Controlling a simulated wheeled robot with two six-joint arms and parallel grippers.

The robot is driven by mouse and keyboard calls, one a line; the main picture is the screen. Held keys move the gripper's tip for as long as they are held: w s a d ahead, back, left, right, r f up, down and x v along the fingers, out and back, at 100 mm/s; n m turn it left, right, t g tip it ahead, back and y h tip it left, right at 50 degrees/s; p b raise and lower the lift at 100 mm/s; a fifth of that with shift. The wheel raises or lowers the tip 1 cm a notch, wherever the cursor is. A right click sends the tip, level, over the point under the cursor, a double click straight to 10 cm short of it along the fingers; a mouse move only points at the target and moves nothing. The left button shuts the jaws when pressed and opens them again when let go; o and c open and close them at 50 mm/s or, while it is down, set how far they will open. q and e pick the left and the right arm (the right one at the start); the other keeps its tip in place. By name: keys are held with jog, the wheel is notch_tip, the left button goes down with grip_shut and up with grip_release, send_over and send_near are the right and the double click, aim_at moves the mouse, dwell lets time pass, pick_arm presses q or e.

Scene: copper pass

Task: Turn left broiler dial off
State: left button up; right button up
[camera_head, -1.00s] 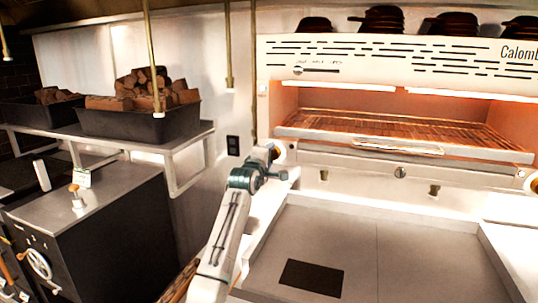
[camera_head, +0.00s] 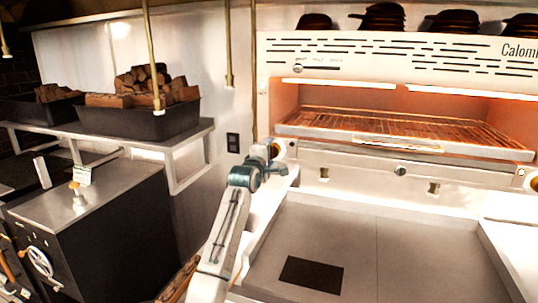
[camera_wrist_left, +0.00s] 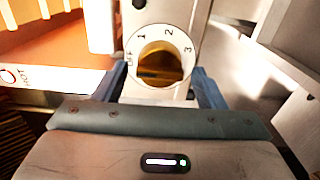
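The left broiler dial (camera_head: 278,149) is at the left end of the broiler front in the head view. The left wrist view shows its brass knob (camera_wrist_left: 160,66) inside a white ring with the numbers 1, 2 and 3. My left gripper (camera_head: 272,150) is right at this dial. In the left wrist view its blue-grey fingers (camera_wrist_left: 161,88) stand apart, one on each side of the dial ring, with the knob between them. I cannot tell whether they touch the knob. My right gripper is not in view.
The broiler (camera_head: 400,165) has a glowing grill rack (camera_head: 410,125) and another dial (camera_head: 533,181) at its right end. A steel counter tray (camera_head: 340,235) lies below. At left, a wood-filled black bin (camera_head: 135,122) stands on a shelf. Brass rods hang from above.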

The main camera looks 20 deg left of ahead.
pick_arm(q)
jog(key=s+b, duration=0.4)
jog(key=s, duration=0.6)
jog(key=shift+s+a, duration=0.2)
jog(key=shift+s, duration=0.2)
jog(key=shift+f, duration=0.1)
